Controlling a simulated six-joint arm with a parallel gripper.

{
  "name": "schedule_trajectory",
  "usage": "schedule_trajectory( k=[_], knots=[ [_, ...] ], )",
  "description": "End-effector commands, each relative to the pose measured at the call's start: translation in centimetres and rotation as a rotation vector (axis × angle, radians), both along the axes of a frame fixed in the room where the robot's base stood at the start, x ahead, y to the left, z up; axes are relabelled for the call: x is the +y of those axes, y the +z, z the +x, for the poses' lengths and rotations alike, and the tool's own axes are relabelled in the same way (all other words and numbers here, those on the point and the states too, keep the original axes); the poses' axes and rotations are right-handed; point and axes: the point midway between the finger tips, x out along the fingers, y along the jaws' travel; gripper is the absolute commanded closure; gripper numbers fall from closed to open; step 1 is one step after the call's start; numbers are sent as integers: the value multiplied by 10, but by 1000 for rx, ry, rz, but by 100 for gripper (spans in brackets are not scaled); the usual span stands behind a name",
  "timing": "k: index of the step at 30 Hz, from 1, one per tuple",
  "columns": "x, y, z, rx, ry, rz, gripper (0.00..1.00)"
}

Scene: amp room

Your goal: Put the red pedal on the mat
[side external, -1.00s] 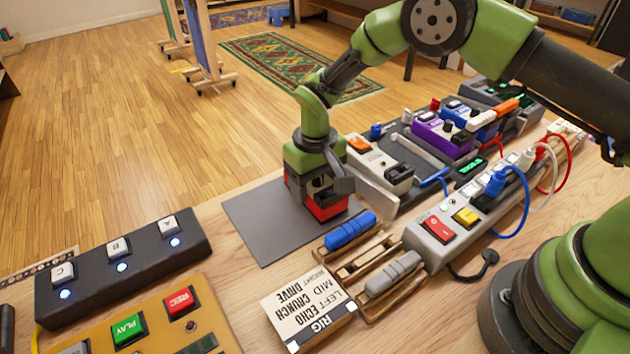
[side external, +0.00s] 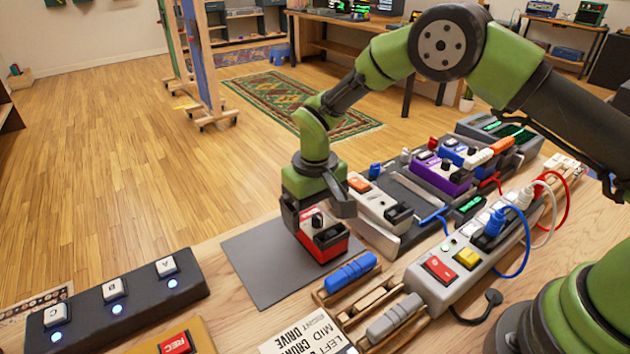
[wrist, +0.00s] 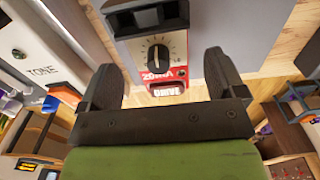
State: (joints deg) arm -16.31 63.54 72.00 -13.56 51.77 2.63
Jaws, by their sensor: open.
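The red pedal (side external: 322,246) stands upright on the right part of the flat grey mat (side external: 265,268), close to its right edge. My gripper (side external: 318,212) is above the pedal, pointing down. In the wrist view my gripper (wrist: 160,75) is open, with one dark finger on each side of the pedal and visible gaps between. The far finger and the pedal's underside are hidden in the side view.
A pedalboard (side external: 408,192) with white, purple and other pedals stands right of the mat. A power strip (side external: 455,272) with blue, white and red cables is nearer. The mat's left part is bare.

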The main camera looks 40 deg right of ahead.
Motion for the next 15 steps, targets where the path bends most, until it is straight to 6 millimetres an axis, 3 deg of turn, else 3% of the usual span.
schedule_trajectory(
  k=[6,15],
  knots=[
    [0,51,1,-7,0,1,11],
    [0,87,0,-1,0,-1,11]
  ],
)
